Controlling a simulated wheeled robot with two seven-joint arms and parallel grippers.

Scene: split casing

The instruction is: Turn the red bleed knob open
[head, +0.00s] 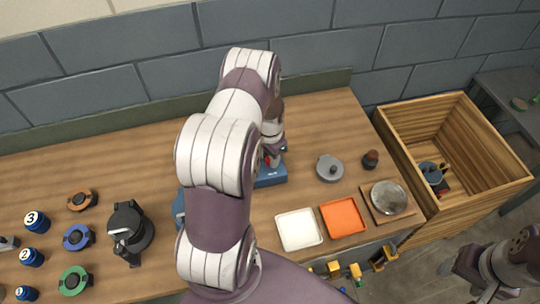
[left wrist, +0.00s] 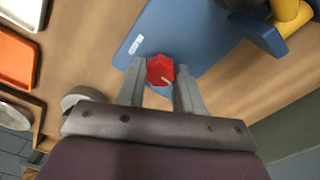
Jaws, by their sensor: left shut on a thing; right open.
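The red bleed knob (left wrist: 160,70) sits between the two fingers of my left gripper (left wrist: 160,88) in the left wrist view, with a pale mark on its top. My left gripper is shut on it. Below the knob is a blue casing or base (left wrist: 180,32) with a small white label. In the head view my left arm hides most of this casing; its blue front (head: 271,176) shows just below my left gripper (head: 270,158). My right gripper (head: 466,272) is at the lower right of the head view, open, away from the worktop and apart from the knob.
A grey lidded pot (head: 329,168), a dark red-brown knob (head: 371,159), a white tray (head: 299,230), an orange tray (head: 343,217) and a round metal dish (head: 388,198) lie to the right. A wooden crate (head: 477,198) stands beyond. A black device (head: 130,230) and numbered canisters are left.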

